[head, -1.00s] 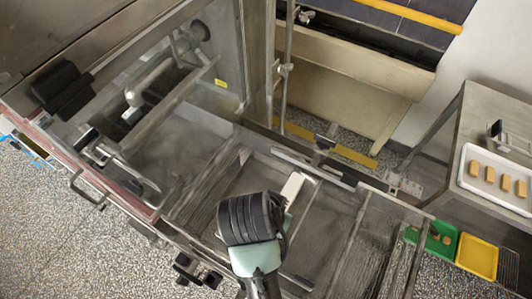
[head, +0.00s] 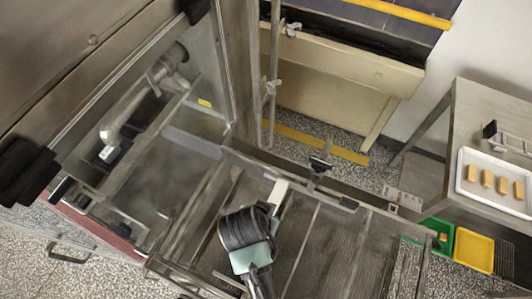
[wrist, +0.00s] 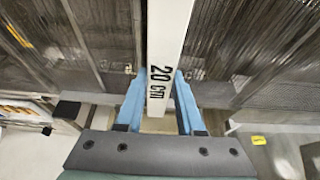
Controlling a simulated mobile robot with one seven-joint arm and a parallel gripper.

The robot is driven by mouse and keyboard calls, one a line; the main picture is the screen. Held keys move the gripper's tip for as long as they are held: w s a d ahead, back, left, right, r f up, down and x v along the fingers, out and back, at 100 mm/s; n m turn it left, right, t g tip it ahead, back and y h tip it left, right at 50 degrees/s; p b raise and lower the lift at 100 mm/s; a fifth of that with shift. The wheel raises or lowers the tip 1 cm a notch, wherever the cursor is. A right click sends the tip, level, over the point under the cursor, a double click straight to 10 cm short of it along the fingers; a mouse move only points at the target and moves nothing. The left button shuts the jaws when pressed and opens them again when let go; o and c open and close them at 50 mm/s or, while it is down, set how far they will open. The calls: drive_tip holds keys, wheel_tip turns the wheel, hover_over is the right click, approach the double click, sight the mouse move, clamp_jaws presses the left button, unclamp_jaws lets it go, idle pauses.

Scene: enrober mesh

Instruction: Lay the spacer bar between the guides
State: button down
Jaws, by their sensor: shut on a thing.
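The spacer bar (wrist: 165,40) is a white bar marked "20 cm" in the wrist view. My gripper (wrist: 162,98) has its two blue fingers closed on the bar's near end. The bar runs away from me past the top of the picture. In the head view, part of the white bar (head: 279,189) shows just beyond my dark wrist, above the mesh bed (head: 325,245). My fingers are hidden there. I cannot tell which parts are the guides, or whether the bar touches the mesh.
A metal side rail (head: 300,180) with small dark fittings runs along the bed's far side. A clear-sided metal hood (head: 150,120) stands left. On the right, a steel table holds a white tray (head: 510,205) with several tan bars. Green and yellow bins (head: 473,253) lie below.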

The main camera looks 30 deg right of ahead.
drive_tip(key=shift+f, duration=0.7)
drive_tip(key=c, duration=0.5)
unclamp_jaws()
drive_tip(key=shift+f, duration=0.1)
drive_tip(key=b+v, duration=0.1)
drive_tip(key=v, duration=1.1)
drive_tip(key=shift+a, duration=0.1)
